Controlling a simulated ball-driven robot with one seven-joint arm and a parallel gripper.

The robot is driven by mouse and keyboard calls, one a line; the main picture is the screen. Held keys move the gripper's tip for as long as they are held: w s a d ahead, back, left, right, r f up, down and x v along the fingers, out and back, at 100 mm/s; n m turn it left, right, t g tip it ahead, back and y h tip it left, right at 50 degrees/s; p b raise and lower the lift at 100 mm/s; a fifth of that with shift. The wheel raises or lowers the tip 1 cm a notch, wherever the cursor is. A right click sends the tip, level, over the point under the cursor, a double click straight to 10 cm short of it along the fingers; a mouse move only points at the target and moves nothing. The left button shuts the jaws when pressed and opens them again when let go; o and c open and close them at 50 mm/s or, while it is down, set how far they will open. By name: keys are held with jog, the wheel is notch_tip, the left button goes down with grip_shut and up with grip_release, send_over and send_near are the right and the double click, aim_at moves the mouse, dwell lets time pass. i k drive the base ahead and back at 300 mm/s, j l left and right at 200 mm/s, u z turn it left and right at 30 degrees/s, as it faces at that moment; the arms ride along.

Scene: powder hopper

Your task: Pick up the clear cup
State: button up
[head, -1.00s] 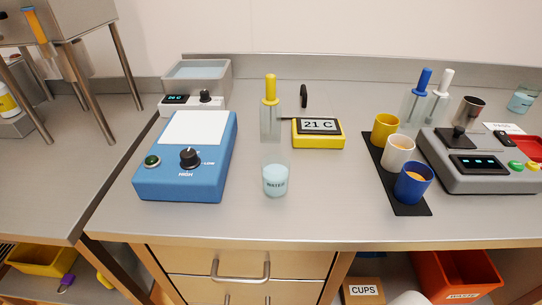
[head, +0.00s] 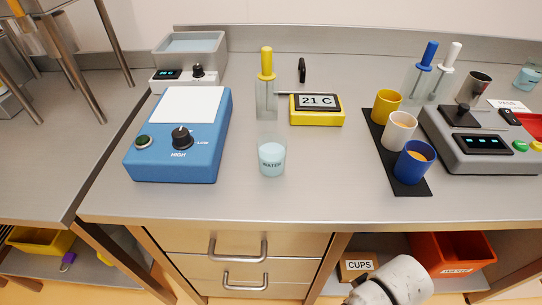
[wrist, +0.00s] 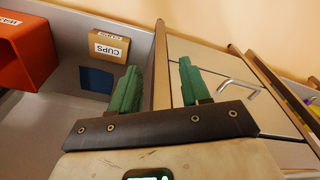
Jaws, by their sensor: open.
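Another clear vessel (head: 527,76) with bluish content stands at the far right, partly cut off by the frame. My gripper (wrist: 159,68) shows in the wrist view with its two green fingers apart and nothing between them. It faces the drawers and lower shelf, away from the cup. In the head view only a white part of my arm shows, low in front of the bench; the fingers are not seen there.
The blue hotplate (head: 178,137), yellow 21 C timer-like display (head: 317,118) and yellow-handled tool in a clear holder (head: 266,92) stand near the cup. A black mat (head: 411,188) holds yellow, white and blue cups. The bench front before the clear cup is bare. A CUPS box (wrist: 109,46) sits below.

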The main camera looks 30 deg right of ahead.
aim_at(272, 147)
jog(key=l+u, duration=0.2)
jog(key=l, duration=0.15)
jog(key=k+l+u, duration=0.2)
jog(key=l, duration=0.15)
jog(key=l+u, duration=0.2)
jog(key=l, duration=0.15)
jog(key=k+l+u, duration=0.2)
jog(key=l, duration=0.1)
